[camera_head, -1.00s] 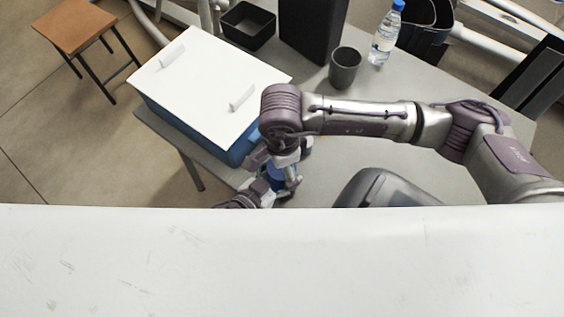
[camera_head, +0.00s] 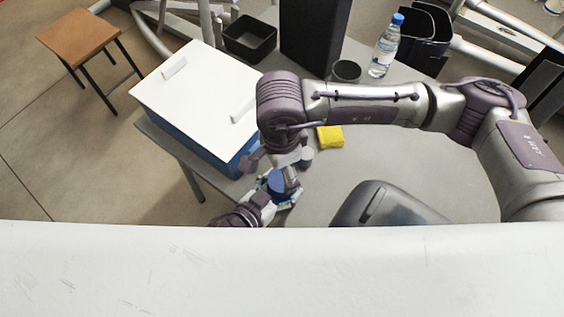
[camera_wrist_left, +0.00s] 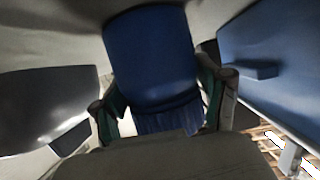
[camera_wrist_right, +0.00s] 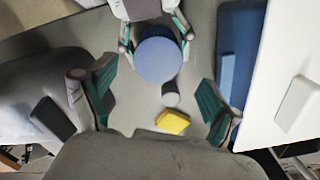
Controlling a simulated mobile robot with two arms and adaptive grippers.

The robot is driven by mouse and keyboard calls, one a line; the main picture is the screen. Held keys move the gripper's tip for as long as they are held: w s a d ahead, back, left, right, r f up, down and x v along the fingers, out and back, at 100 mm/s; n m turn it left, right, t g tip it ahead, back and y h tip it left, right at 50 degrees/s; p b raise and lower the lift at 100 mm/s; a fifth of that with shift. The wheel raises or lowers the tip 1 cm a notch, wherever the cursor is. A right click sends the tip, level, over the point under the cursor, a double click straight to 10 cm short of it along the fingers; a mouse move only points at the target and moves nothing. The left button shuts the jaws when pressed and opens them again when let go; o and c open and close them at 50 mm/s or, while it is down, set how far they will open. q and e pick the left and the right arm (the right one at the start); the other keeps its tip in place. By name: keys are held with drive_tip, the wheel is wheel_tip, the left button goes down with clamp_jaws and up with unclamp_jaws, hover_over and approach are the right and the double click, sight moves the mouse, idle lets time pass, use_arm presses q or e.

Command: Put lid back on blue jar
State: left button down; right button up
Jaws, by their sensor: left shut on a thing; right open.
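The blue jar (camera_head: 277,184) stands upright on the grey table near its front left edge. My left gripper (camera_head: 272,203) is shut around it from the front. In the left wrist view the jar (camera_wrist_left: 150,62) fills the space between the green finger pads, with a ribbed band at its lower part. In the right wrist view a flat, smooth blue round top (camera_wrist_right: 158,60) faces up; I cannot tell whether this is the lid. My right gripper (camera_wrist_right: 158,95) is open and empty above the jar, pointing down; my right arm partly hides the jar in the head view.
A small grey cylinder (camera_wrist_right: 171,94) and a yellow block (camera_head: 330,136) stand behind the jar. A blue box with a white lid (camera_head: 195,92) is close on the left. A dark cup (camera_head: 346,70), a bottle (camera_head: 385,48) and a black bin (camera_head: 250,32) are farther back.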

sight(282, 179)
drive_tip(key=shift+w+r+n, duration=0.15)
drive_tip(key=shift+r+n, duration=0.35)
drive_tip(key=shift+r, duration=0.3)
drive_tip(key=shift+d+r, duration=0.2)
drive_tip(key=shift+r, duration=0.1)
drive_tip(key=shift+f, duration=4.05)
drive_tip(key=c, duration=1.2)
drive_tip(key=o, duration=1.4)
